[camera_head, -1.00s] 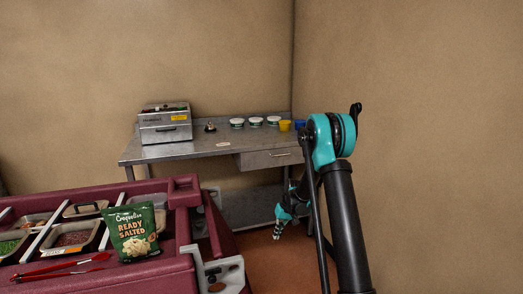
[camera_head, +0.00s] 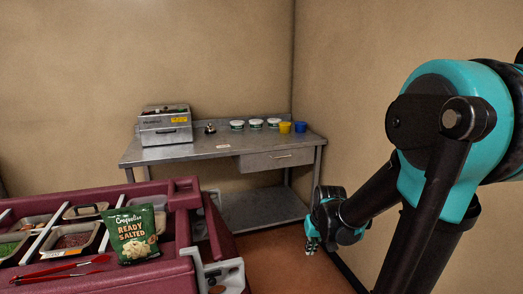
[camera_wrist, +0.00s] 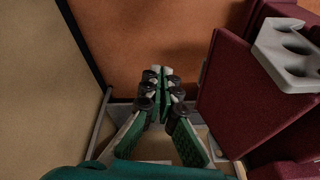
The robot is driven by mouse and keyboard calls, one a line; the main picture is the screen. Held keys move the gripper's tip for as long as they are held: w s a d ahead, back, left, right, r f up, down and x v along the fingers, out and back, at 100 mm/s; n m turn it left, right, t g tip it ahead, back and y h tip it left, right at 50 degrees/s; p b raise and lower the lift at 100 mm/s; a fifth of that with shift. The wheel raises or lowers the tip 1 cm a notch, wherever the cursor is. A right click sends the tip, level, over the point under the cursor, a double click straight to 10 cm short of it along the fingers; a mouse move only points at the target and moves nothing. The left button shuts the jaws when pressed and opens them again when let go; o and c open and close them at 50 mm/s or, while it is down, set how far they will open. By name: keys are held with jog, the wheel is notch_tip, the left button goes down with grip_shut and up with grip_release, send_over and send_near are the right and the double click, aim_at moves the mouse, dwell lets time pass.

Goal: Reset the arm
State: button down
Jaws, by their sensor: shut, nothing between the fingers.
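My gripper (camera_wrist: 159,88) points down over the brown floor in the wrist view, its green and grey fingers together at the tips with nothing between them. In the head view my gripper (camera_head: 312,246) hangs low at the end of my teal and black arm, right of the maroon serving cart. My arm fills much of the right side of that view. The finger detail is too small to tell there.
A maroon cart (camera_head: 110,274) holds food pans, red tongs (camera_head: 62,270) and a green snack bag (camera_head: 134,234). A steel table (camera_head: 215,150) behind bears a metal appliance (camera_head: 166,127), tubs and cups. A wall (camera_head: 400,60) stands close on the right. Floor (camera_head: 280,252) between is bare.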

jog(key=s+d+f+t, duration=0.1)
jog(key=s+d, duration=0.1)
jog(key=s, duration=0.8)
jog(key=shift+s+d+f+m+h, duration=0.2)
jog(key=shift+d+f+m+h, duration=0.1)
jog(key=shift+f+h, duration=0.1)
jog(key=shift+a, duration=0.15)
